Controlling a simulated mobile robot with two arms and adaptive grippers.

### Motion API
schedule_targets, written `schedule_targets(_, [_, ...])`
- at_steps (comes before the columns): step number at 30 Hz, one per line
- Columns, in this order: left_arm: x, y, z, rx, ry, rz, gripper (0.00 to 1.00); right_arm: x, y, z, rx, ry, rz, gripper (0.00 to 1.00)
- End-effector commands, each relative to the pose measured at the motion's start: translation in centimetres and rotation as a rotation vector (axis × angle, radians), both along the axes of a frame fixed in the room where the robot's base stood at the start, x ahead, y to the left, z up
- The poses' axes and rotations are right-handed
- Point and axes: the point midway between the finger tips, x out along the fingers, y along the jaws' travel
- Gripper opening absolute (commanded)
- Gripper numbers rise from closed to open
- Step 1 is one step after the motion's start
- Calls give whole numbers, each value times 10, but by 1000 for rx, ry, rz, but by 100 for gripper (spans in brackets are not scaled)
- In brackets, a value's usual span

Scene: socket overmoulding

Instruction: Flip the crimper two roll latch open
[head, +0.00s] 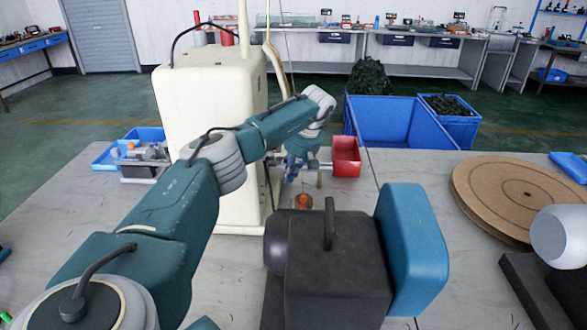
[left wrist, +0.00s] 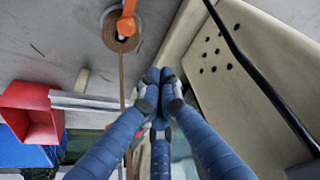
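The cream machine (head: 205,95), which I take to be the crimper, stands on the grey table; its side plate with several small holes also shows in the left wrist view (left wrist: 240,75). An orange part (left wrist: 126,22) sits at a small round brown roll (left wrist: 120,42), with a brown strip running from it. The orange part also shows small in the head view (head: 303,201). I cannot tell whether it is the latch. My left gripper (head: 293,176) is beside the machine, its fingertips together (left wrist: 160,78), with nothing visible between them, apart from the orange part. My right gripper is out of view.
A red bin (head: 346,157) is right of the gripper, beside a metal bar (left wrist: 85,101). A dark block with a handle (head: 335,265) and a blue block (head: 411,245) stand in front. Large brown discs (head: 520,192) lie right. Blue crates (head: 395,121) stand behind the table.

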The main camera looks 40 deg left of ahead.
Motion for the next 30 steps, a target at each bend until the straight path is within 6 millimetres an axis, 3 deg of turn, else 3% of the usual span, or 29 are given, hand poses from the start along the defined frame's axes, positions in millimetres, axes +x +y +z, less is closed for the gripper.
schedule_targets(6, [-2,15,-44,-1,4,1,0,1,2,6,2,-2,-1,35])
schedule_targets(9, [1,-4,-40,-2,0,-7,0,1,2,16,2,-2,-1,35])
schedule_targets(15, [2,-22,-42,-1,1,-3,0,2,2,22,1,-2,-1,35])
schedule_targets(30, [2,-26,-43,-1,0,-5,0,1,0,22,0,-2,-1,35])
